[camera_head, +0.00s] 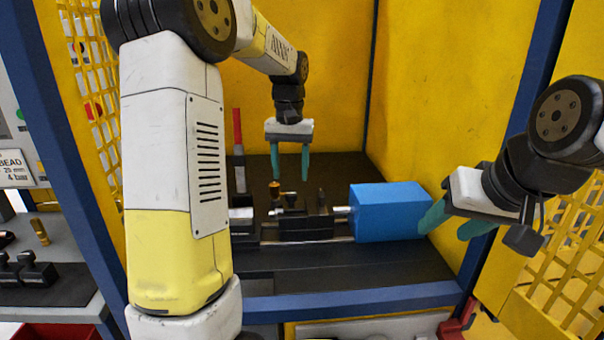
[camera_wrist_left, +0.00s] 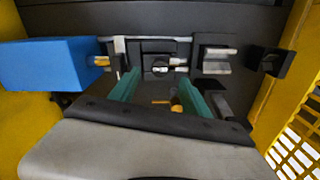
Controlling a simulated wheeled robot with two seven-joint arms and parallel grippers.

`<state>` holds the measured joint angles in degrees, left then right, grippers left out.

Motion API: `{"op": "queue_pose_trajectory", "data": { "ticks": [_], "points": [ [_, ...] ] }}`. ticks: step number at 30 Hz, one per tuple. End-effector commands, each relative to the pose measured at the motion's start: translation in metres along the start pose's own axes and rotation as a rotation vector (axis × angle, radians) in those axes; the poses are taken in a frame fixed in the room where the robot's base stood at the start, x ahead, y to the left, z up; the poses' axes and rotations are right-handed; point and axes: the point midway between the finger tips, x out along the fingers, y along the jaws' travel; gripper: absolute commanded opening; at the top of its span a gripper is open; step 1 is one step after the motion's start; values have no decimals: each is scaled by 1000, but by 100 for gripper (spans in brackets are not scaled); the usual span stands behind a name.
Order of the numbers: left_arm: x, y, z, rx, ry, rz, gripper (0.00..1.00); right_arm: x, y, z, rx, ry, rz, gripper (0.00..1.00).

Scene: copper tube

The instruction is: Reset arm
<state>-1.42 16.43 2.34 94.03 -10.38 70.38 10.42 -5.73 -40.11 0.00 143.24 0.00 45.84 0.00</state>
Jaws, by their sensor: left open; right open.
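My left gripper (camera_head: 290,164) hangs above the black machine fixture (camera_head: 305,225) with its green fingers apart and pointing down. The left wrist view shows its two fingers (camera_wrist_left: 158,97) apart, with parts of the fixture behind and between them. A copper-coloured piece (camera_head: 275,194) stands up at the fixture. It is too small to tell what it is. My right gripper (camera_head: 448,222) is at the right, beside the blue block. Its green fingers are apart, with nothing seen between them. No loose copper tube can be made out.
A blue block (camera_head: 388,211) sits at the right end of the fixture; it also shows in the left wrist view (camera_wrist_left: 45,66). Yellow walls and a blue frame (camera_head: 350,300) enclose the machine. A grey side table (camera_head: 60,250) with black holders stands at the left.

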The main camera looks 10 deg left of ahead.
Motion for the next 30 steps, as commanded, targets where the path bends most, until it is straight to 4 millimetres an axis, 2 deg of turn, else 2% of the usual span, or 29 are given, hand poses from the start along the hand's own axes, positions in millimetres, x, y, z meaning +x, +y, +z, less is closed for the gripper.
{"op": "queue_pose_trajectory", "data": {
  "ticks": [6, 11, 15, 21, 27, 30],
  "points": [
    [-3, 0, 3, 2, 8, 3, 55, 0, 0, 0, 0, 0, 0, 52],
    [-22, 2, 29, 15, 65, 24, 55, 0, 0, 0, 0, 0, 0, 52],
    [-44, 4, 70, 37, 155, 59, 55, 0, 0, 0, 0, 0, 0, 52],
    [-60, 7, 133, 66, 288, 108, 55, 0, 0, 0, 0, 0, 0, 52],
    [-57, 11, 192, 89, 420, 156, 55, 0, 0, 0, 0, 0, 0, 52],
    [-52, 13, 214, 99, 473, 173, 55, 0, 0, 0, 0, 0, 0, 52]
  ]
}}
